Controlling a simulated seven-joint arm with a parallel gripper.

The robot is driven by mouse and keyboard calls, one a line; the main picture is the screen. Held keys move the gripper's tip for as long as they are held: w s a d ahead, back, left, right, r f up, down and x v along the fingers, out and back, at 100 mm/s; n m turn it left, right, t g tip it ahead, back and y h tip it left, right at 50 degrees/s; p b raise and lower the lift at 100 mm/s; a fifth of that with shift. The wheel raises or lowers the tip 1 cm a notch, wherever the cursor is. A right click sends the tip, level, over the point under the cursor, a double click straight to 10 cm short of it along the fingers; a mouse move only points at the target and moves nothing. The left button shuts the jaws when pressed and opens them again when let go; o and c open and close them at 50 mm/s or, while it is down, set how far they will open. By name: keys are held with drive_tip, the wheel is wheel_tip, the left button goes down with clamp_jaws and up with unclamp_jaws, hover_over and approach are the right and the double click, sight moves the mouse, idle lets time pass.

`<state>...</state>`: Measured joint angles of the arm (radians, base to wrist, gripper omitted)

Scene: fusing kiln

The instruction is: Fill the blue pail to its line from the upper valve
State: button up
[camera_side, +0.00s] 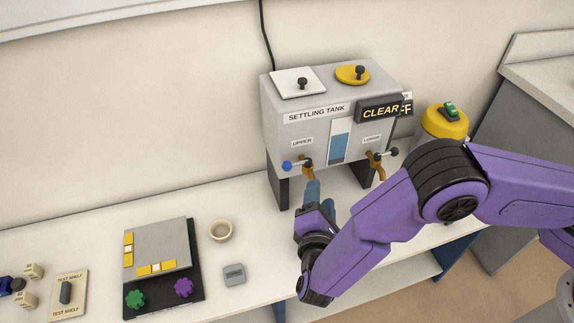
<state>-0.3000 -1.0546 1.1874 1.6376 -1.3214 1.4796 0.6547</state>
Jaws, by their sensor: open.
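The settling tank (315,135) stands at the back of the bench on dark legs. Its upper valve (307,171) is a brass tap with a blue-knobbed handle (287,166) pointing left, under the label UPPER. The lower valve (378,171) is a similar tap with a black knob, to the right. A sight window (340,142) between them shows blue liquid in its lower part. My gripper (320,196) is open, its blue-grey fingers just below and in front of the upper valve. I cannot make out the blue pail; my gripper and arm hide part of the bench there.
A yellow device (445,121) with a green switch stands right. A beige bowl (220,230), grey block (234,274), panel with knobs (160,250) and TEST SHELF plate (68,293) lie left.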

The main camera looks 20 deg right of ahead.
sight(288, 170)
drive_tip(key=s+a+f+n+t+y, duration=0.1)
drive_tip(key=a+f+n+t+y, duration=0.2)
drive_tip(key=a+f, duration=0.25)
drive_tip(key=w+d, duration=0.1)
drive_tip(key=w, duration=0.4)
drive_tip(key=w+d, duration=0.1)
drive_tip(key=w, duration=0.5)
drive_tip(key=w+d, duration=0.1)
drive_tip(key=w, duration=0.4)
drive_tip(key=shift+w+d+r, duration=0.2)
drive_tip(key=shift+w, duration=0.2)
drive_tip(key=c, duration=1)
